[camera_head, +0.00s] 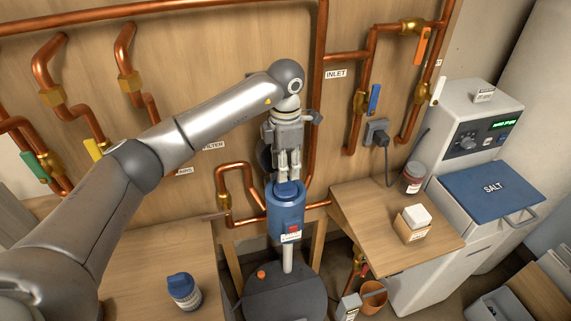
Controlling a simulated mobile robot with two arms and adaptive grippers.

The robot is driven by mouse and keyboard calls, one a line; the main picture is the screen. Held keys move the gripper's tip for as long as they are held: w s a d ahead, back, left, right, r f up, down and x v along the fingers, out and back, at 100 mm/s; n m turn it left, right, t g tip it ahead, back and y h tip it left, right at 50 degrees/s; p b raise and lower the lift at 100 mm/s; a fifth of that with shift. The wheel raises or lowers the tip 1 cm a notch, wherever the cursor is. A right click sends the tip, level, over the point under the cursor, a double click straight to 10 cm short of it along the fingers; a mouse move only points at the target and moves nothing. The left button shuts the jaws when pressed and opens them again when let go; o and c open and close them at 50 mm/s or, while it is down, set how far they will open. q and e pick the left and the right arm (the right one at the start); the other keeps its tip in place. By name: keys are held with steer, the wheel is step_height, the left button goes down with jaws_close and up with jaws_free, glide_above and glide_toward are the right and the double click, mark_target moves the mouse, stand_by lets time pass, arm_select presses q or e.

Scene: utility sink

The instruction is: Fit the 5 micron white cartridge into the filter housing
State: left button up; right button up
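The blue cylinder (288,217), which looks like the filter housing, stands upright at the centre and has a white-and-red label. My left gripper (289,178) points down at its darker blue top. Its two fingers are close together and look to be at or just above that top. I cannot tell whether they touch it or hold anything. The inside of the cylinder is hidden. I cannot make out the 5 micron white cartridge for certain. A small open carton with a white block-like top (417,214) stands on the right shelf. My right gripper is not in view.
Copper pipes (318,110) and valves line the wooden wall around my arm. A dark round tank (285,295) stands below the blue cylinder. A blue-capped jar (184,291) is on the left table. A red-labelled jar (413,177) is on the right shelf, beside the salt unit (467,135).

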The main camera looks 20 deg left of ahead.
arm_select(q)
steer(key=shift+r+p, duration=0.35)
steer(key=shift+r, duration=0.2)
steer(key=shift+r+b, duration=0.3)
step_height(320, 180, up, 11)
steer(key=b, duration=0.3)
steer(key=shift+r, duration=0.2)
